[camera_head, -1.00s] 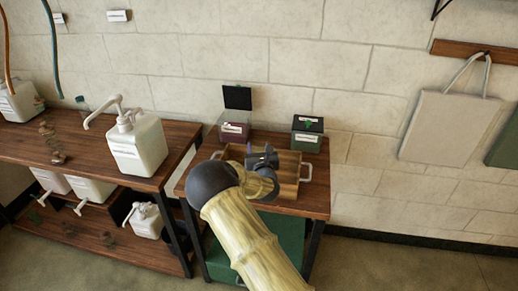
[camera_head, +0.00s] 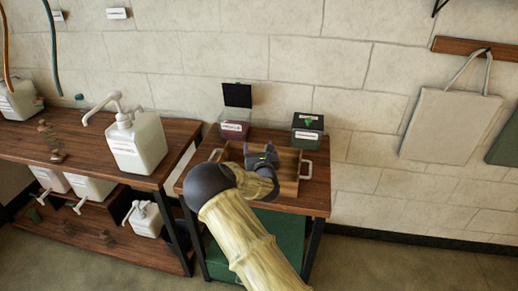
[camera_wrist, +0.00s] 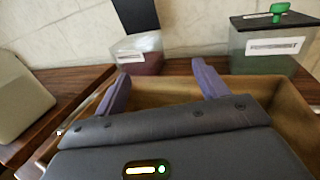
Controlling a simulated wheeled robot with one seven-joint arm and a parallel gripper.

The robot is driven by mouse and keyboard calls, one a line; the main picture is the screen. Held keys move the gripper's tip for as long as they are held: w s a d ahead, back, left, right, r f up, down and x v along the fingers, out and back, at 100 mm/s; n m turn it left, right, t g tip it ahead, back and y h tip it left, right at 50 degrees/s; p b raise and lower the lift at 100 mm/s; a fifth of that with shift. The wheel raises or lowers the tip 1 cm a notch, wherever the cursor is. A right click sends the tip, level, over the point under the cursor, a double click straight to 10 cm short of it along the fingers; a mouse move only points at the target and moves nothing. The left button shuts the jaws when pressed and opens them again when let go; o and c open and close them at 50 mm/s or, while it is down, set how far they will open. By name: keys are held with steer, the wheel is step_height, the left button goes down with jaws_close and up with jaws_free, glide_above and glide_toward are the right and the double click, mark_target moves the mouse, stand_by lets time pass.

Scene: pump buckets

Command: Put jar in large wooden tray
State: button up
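The large wooden tray (camera_head: 288,186) lies on the right-hand table, with pale handles at its ends. It also shows in the wrist view (camera_wrist: 262,86), below and around my gripper. My gripper (camera_head: 264,150) is over the tray. In the wrist view my gripper (camera_wrist: 161,72) has its two purple fingers spread apart, with nothing visible between them. Two containers stand behind the tray: a clear one with dark pink contents and a raised black lid (camera_head: 234,129), and a dark green one (camera_head: 306,138). I cannot tell which thing is the jar; my gripper hides part of the tray floor.
A white pump bucket (camera_head: 137,146) stands on the left-hand table, across a narrow gap. More pump buckets (camera_head: 90,188) are on its lower shelf. A stone wall is close behind both tables. A canvas bag (camera_head: 450,125) hangs at the right. The floor at right is clear.

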steer(key=s+r, duration=0.1)
steer(key=s, duration=1.1)
steer(key=shift+d, duration=0.15)
